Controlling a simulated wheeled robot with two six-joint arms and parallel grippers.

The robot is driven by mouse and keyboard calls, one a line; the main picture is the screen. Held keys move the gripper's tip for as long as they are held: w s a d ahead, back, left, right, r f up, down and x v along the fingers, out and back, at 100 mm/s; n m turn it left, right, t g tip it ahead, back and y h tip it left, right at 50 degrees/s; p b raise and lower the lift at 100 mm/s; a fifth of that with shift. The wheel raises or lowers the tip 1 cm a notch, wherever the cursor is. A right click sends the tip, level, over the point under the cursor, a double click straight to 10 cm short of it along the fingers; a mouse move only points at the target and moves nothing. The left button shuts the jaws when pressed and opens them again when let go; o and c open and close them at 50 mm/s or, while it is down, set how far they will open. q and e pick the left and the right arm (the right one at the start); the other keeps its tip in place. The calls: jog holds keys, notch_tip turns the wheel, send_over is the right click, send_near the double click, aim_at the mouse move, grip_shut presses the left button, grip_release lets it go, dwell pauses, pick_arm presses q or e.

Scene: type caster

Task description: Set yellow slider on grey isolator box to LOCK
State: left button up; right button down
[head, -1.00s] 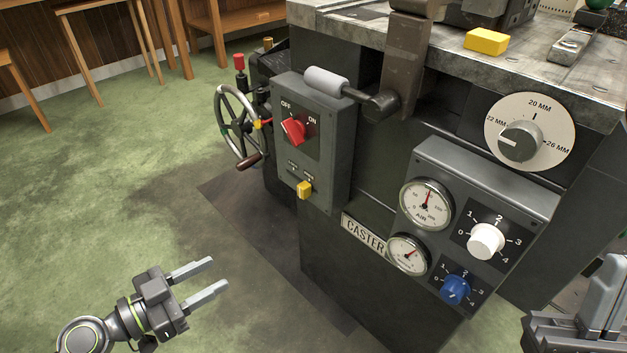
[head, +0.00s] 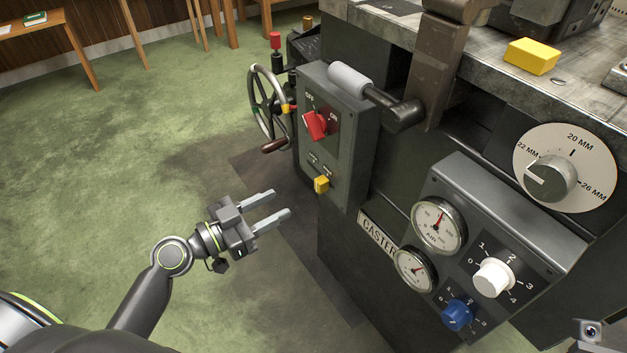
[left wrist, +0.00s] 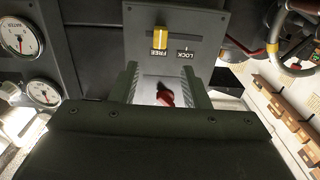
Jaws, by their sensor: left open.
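The grey isolator box (head: 345,125) is on the left part of the caster's front, with a red OFF/ON switch (head: 315,124) above a small yellow slider (head: 321,185). In the left wrist view the yellow slider (left wrist: 160,39) stands at the FREE label, and the LOCK label (left wrist: 185,55) is to its right. My left gripper (head: 282,203) is open and empty, left of and a little below the slider, apart from the box. In the left wrist view its fingers (left wrist: 165,85) frame the red switch (left wrist: 165,96). My right gripper is out of view.
A handwheel (head: 265,105) stands left of the box, and a lever with a grey grip (head: 350,80) juts out above it. To the right are two gauges (head: 437,225), a white knob (head: 493,277) and a blue knob (head: 457,314). Green floor left of the machine is open.

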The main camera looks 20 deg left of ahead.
aim_at(316, 184)
pick_arm(q)
jog(key=x, duration=1)
jog(key=shift+w+d+p, duration=0.1)
jog(key=shift+d+p, duration=0.05)
jog(key=shift+p, duration=0.15)
grip_shut()
